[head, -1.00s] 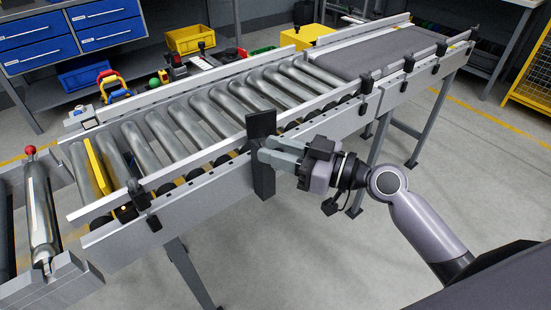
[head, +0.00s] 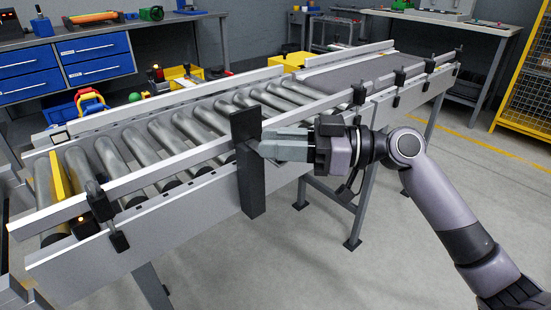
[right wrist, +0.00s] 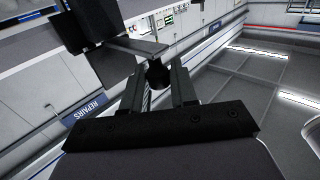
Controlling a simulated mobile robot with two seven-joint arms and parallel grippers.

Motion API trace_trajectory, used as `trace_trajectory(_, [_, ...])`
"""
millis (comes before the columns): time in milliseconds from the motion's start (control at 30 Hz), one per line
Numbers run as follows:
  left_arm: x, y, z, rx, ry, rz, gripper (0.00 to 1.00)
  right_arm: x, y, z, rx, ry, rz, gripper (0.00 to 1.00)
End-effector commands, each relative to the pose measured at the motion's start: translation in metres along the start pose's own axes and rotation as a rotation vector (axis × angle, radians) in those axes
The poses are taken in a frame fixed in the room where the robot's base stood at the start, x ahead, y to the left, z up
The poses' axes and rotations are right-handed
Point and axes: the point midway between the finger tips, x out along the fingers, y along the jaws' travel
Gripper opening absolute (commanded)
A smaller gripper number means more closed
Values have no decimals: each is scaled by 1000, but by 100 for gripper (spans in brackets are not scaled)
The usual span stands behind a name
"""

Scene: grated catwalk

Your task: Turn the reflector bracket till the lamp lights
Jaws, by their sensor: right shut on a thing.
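The reflector bracket (head: 250,185) is a tall dark plate at the near side rail of the roller conveyor. It stands roughly upright and rises above the rail. My right gripper (head: 262,147) reaches it from the right, its grey fingers shut on it at about mid-height. In the right wrist view a dark rounded part (right wrist: 157,73) sits between the fingertips, and dark plates show at the upper left. A small sensor block (head: 84,224) at the conveyor's left end shows a small orange glow; I cannot tell whether this is the task's lamp. My left gripper is out of view.
The roller conveyor (head: 160,210) runs from lower left to the belt section at upper right. A yellow bar (head: 58,177) lies across its left rollers. A workbench with blue drawers (head: 97,60) stands behind.

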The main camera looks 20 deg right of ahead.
Motion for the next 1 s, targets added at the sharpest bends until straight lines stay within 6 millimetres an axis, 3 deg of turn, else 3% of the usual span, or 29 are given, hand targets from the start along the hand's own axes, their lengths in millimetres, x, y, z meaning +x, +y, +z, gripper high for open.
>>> trace_trajectory(400, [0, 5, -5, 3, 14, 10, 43, -2, 2, -1, -4, -1, -7, 0])
trace_trajectory(433, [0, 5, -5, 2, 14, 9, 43, -2, 2, -1, -4, -1, -7, 37])
trace_trajectory(467, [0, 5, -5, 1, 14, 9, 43, -2, 2, -1, -4, -1, -7, 46])
trace_trajectory(800, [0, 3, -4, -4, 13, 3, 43, -4, 1, 0, -2, -1, -9, 46])
trace_trajectory(1000, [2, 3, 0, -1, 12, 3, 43, -27, 2, 1, -3, -3, -7, 46])
